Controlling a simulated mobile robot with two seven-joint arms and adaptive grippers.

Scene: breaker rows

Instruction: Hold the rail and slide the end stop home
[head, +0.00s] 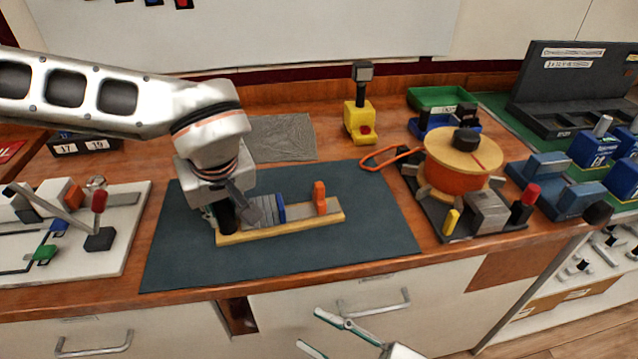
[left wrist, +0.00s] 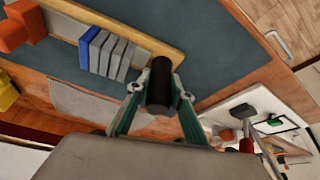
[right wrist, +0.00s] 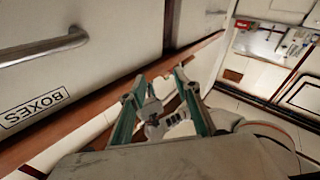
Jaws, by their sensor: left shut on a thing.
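The rail (head: 301,209) lies on a pale wooden base (head: 282,231) on the dark mat. Several grey blocks and one blue block (head: 281,207) stand side by side on it. The orange end stop (head: 320,198) stands upright to their right, with a gap between; it also shows in the left wrist view (left wrist: 22,24). A black cylindrical grip (left wrist: 160,88) rises at the base's left end. My left gripper (head: 226,208) is shut on this grip and hides part of that end. My right gripper (head: 309,329) is open and empty, in front of the drawers, below the bench top.
A white board with levers (head: 75,250) lies left of the dark mat (head: 350,250). A yellow stand (head: 360,122) is behind. An orange reel (head: 460,165) and blue blocks (head: 560,188) stand at the right. The mat's right part is clear. Drawer handles (head: 375,304) project in front.

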